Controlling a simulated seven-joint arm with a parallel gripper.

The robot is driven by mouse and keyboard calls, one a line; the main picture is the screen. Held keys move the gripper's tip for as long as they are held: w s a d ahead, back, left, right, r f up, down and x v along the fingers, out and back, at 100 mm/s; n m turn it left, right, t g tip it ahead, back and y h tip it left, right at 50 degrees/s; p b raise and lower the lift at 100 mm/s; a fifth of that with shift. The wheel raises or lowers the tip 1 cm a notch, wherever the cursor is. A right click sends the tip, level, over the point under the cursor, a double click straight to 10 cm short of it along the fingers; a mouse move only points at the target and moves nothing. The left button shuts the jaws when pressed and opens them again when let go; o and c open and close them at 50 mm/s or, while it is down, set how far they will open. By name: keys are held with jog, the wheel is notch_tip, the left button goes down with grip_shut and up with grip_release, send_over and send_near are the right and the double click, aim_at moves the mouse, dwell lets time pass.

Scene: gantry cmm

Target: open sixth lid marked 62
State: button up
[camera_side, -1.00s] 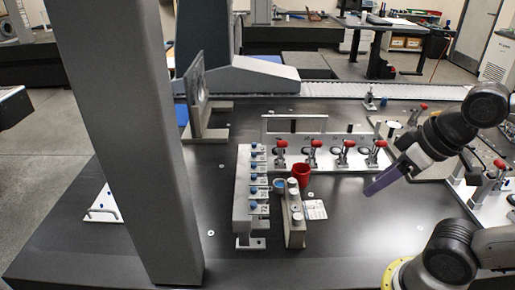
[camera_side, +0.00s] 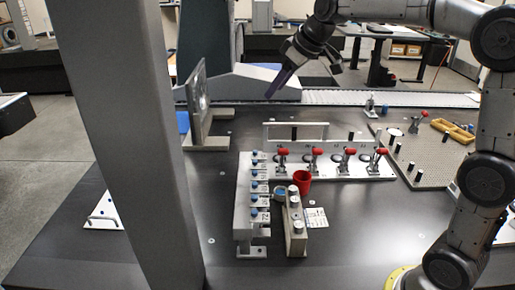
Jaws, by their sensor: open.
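A grey rail block (camera_side: 246,226) stands on the dark table near the middle, with a row of blue-knobbed lids (camera_side: 254,199) along it. Small white labels show beside the knobs, but their numbers are too small to read, so I cannot tell which lid is marked 62. The lids look shut. My gripper (camera_side: 270,95) has purple fingers pointing down and left. It appears high above the table, behind and above the far end of the lid row, open and empty, touching nothing.
A grey block with silver knobs (camera_side: 295,225) and a red cup (camera_side: 302,181) stand close right of the lids. Red-handled clamps (camera_side: 315,154) line a plate behind. A thick grey column (camera_side: 120,130) rises at left. Dark table (camera_side: 360,225) at right front is clear.

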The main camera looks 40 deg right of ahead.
jog(key=w+d+f+g, duration=0.1)
jog(key=w+d+f, duration=0.4)
jog(key=w+f, duration=0.4)
jog(key=m+g, duration=0.1)
jog(key=m, duration=0.1)
send_near(255, 151)
jog(key=x, duration=0.7)
jog(key=shift+w+f, duration=0.1)
jog(key=shift+f, duration=0.25)
grip_shut()
dwell(0.4)
